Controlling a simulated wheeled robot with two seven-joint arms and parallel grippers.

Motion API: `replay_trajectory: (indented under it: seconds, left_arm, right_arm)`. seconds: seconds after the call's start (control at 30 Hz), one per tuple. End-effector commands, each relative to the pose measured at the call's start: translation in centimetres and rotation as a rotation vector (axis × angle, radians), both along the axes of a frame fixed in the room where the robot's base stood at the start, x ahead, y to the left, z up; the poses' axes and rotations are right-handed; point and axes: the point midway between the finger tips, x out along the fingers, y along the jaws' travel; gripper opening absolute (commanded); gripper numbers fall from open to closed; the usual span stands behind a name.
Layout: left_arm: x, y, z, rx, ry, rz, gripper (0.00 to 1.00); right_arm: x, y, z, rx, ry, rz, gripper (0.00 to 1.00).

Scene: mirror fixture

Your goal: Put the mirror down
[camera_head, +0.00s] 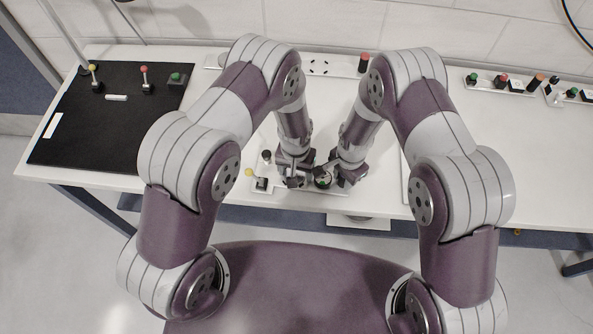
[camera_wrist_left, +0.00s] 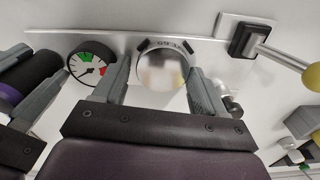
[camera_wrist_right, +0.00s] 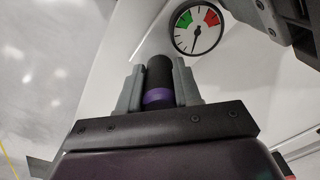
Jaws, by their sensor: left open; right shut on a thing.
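A round, shiny, mirror-like disc (camera_wrist_left: 162,70) in a marked ring shows in the left wrist view, between the spread fingers of my left gripper (camera_wrist_left: 157,82). My left gripper is open; I cannot tell whether its fingers touch the disc. My right gripper (camera_wrist_right: 158,88) is shut on a black cylinder with a purple band (camera_wrist_right: 158,72), which looks like a handle. The cylinder also shows at the left of the left wrist view (camera_wrist_left: 28,78). I cannot see whether the disc and the cylinder are joined. In the head view, both grippers are close together near the table's front edge.
A white gauge with green and red marks (camera_wrist_right: 197,28) is close to both grippers. A lever switch with a yellow knob (camera_wrist_left: 310,77) stands right of the disc. A black mat (camera_head: 115,130) with small controls lies at left. More controls line the table's back right.

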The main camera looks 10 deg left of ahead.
Motion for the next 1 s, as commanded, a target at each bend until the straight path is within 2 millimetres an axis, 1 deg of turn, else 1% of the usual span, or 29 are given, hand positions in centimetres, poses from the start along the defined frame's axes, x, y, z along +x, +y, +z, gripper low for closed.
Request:
replay_trajectory:
  seconds: [0.03, 0.1, 0.17, 0.27, 0.4, 0.5, 0.6, 0.67, 0.73, 0.77, 0.87, 0.9, 0.97, 1.0]
  left_arm:
    - [-0.9, 0.5, -1.4, 0.008, 0.019, -0.003, 0.88]
    - [-0.9, 0.5, -0.9, 0.008, 0.019, -0.004, 0.88]
    - [-0.9, 0.5, -0.1, 0.008, 0.019, -0.003, 0.88]
    - [-0.8, 0.4, 2.6, 0.006, 0.014, -0.004, 0.88]
    - [-0.7, 0.3, 6.8, 0.005, 0.011, -0.004, 0.88]
    - [-0.7, 0.3, 9.3, 0.005, 0.011, -0.004, 0.88]
    - [-0.8, 0.3, 11.0, 0.005, 0.013, -0.004, 0.88]
    - [-0.8, 0.3, 11.7, 0.005, 0.014, -0.004, 0.88]
    - [-0.9, 0.7, 12.8, 0.003, 0.010, 0.001, 0.88]
    - [-1.0, 1.2, 13.6, 0.003, 0.006, 0.006, 0.88]
    - [-2.2, 4.0, 17.3, -0.006, -0.021, 0.036, 0.88]
    - [-3.2, 5.4, 19.0, -0.008, -0.035, 0.051, 0.88]
    - [-4.9, 7.3, 21.2, -0.012, -0.055, 0.072, 0.88]
    - [-6.1, 8.4, 22.4, -0.013, -0.068, 0.084, 0.88]
  right_arm:
    - [0.0, 0.0, -0.2, 0.000, 0.000, 0.003, 0.00]
    - [0.0, 0.0, -0.3, 0.000, 0.000, 0.002, 0.00]
    - [0.0, -0.1, -0.3, 0.000, 0.000, 0.002, 0.00]
    - [0.0, -0.1, -0.4, 0.000, 0.000, 0.001, 0.00]
    - [-0.1, -0.1, -0.5, -0.001, 0.002, 0.001, 0.00]
    - [-0.2, -0.1, -0.6, -0.002, 0.004, 0.001, 0.00]
    - [-0.3, -0.1, -0.6, -0.002, 0.006, 0.001, 0.00]
    - [-0.4, -0.2, -0.7, -0.002, 0.008, 0.001, 0.00]
    - [-0.4, -0.2, -0.7, -0.004, 0.009, 0.001, 0.00]
    - [-0.5, -0.2, -0.7, -0.004, 0.011, 0.001, 0.00]
    - [-0.5, -0.2, -0.7, -0.004, 0.011, 0.001, 0.00]
    - [-0.5, -0.2, -0.7, -0.004, 0.012, 0.001, 0.00]
    - [-0.5, -0.2, -0.7, -0.004, 0.012, 0.001, 0.00]
    - [-0.6, -0.2, -0.8, -0.005, 0.013, 0.001, 0.00]
